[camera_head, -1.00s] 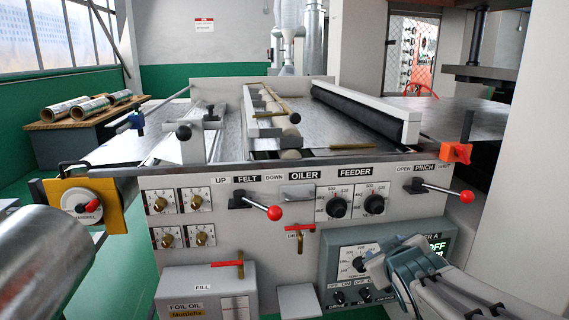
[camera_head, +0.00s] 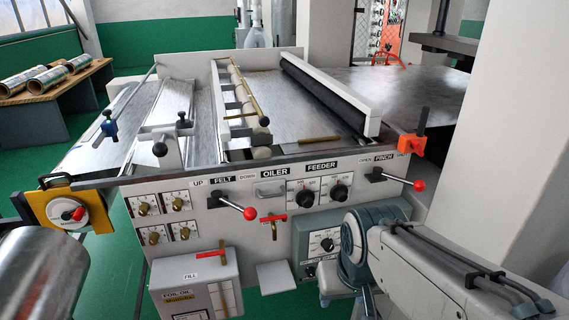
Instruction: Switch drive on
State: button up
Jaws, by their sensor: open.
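The grey-green control box (camera_head: 306,236) is on the lower right of the machine front. Its round dial (camera_head: 327,244) shows, with a small dark knob (camera_head: 310,270) below it at the left. My arm (camera_head: 385,250) comes in from the lower right and covers the right and lower parts of this box, including its display and most of its switches. I cannot read which switch is the drive. The arm bends down in front of the box; my gripper's fingers do not show.
A red-knobbed felt lever (camera_head: 240,209) and a pinch lever (camera_head: 400,180) stick out from the machine front. A foil oil box (camera_head: 195,285) stands at lower left with a small grey step (camera_head: 276,278) beside it. A white pillar (camera_head: 510,150) is close on the right.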

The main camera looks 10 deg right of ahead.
aim_at(311, 271)
jog(key=z, duration=1.9)
jog(key=k, duration=0.4)
jog(key=u, duration=1.55)
